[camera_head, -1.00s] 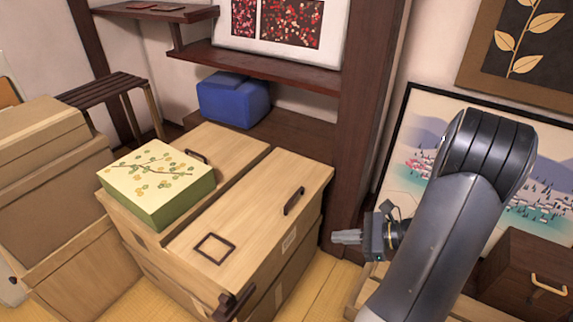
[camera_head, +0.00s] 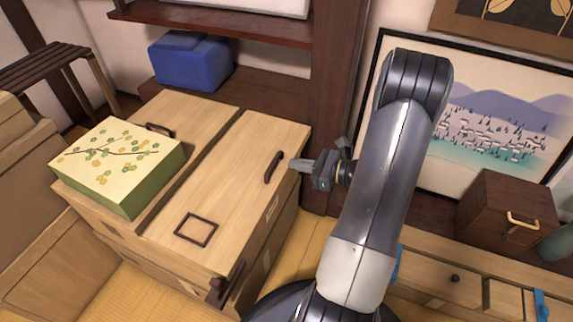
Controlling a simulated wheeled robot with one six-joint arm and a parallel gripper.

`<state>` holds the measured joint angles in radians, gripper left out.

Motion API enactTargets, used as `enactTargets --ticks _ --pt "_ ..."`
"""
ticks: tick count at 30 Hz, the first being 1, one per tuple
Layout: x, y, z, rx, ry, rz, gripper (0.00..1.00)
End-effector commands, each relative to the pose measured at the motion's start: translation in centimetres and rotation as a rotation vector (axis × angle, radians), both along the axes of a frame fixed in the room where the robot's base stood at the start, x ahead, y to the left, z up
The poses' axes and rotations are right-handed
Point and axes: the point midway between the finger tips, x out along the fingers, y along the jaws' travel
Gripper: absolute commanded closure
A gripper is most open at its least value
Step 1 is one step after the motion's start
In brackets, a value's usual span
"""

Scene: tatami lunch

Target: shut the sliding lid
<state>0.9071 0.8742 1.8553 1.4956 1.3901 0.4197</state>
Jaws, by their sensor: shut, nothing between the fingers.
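The wooden chest (camera_head: 256,240) stands left of my arm. Its light wooden top has two panels with a dark seam between them. The right panel, which looks like the sliding lid (camera_head: 225,185), bears a dark bar handle (camera_head: 274,167) near its right edge and a dark square frame (camera_head: 196,230) near its front. The left panel (camera_head: 195,115) has a dark handle (camera_head: 160,130) at its back. Whether the lid is open is unclear from here. My gripper (camera_head: 296,165) is shut and empty, its tips just right of the bar handle, pointing left; contact cannot be told.
A green box with a floral top (camera_head: 118,165) sits on the left panel. A blue bundle (camera_head: 190,62) lies behind the chest. A dark post (camera_head: 338,80) stands behind my gripper. A small dark drawer box (camera_head: 505,218) and a low cabinet (camera_head: 440,275) are at right.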

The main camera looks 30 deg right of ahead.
Motion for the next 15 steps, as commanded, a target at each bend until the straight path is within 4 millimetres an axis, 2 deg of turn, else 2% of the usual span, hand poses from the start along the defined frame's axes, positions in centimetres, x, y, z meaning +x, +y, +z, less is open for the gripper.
enactTargets --ticks 6,15 --pt "2.2 1.8 -0.7 -0.001 -0.001 0.002 1.00" --pt "2.9 2.2 -0.7 -0.001 0.000 0.000 1.00"
